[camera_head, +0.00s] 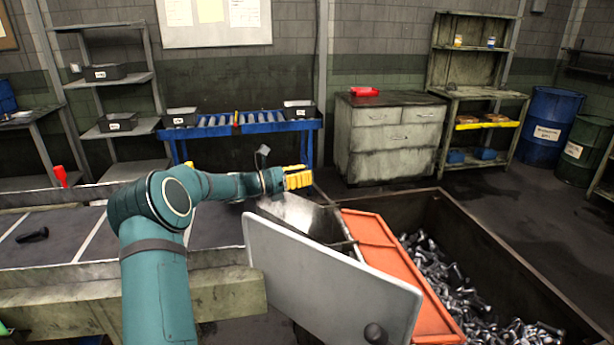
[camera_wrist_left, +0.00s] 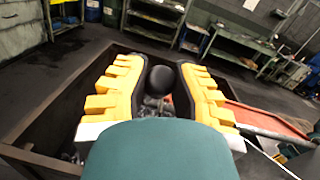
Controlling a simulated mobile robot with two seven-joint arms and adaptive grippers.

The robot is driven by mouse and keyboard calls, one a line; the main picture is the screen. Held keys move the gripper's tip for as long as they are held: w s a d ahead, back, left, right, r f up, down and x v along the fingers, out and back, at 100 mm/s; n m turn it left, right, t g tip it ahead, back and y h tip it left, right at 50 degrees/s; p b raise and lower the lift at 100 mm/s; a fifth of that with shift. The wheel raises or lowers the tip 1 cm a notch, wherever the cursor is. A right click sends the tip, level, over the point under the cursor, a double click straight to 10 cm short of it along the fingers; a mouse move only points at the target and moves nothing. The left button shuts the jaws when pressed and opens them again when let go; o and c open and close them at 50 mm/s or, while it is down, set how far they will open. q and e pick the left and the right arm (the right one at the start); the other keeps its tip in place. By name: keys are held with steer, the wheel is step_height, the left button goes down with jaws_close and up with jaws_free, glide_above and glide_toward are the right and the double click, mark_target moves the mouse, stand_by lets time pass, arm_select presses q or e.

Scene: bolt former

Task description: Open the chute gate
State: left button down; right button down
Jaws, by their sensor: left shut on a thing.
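My left gripper (camera_head: 298,177), with yellow fingers, is above the metal chute (camera_head: 300,215) at the end of the conveyor. In the left wrist view its two fingers (camera_wrist_left: 160,85) are on both sides of a round black knob (camera_wrist_left: 160,79), shut on it. What the knob is fixed to is hidden there. My right gripper is not in view.
A dark-walled bin (camera_head: 510,255) holding many bolts (camera_head: 440,280) is at the right. A conveyor (camera_head: 70,240) runs in from the left with a dark part (camera_head: 32,235) on it. A blue roller table (camera_head: 240,128) and a cabinet (camera_head: 390,135) stand behind.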

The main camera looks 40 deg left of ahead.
arm_select(q)
steer(key=shift+f, duration=0.15)
steer(key=c, duration=0.7)
jaws_free()
steer(key=shift+c, duration=0.2)
step_height(320, 180, up, 10)
steer(key=shift+r, duration=0.1)
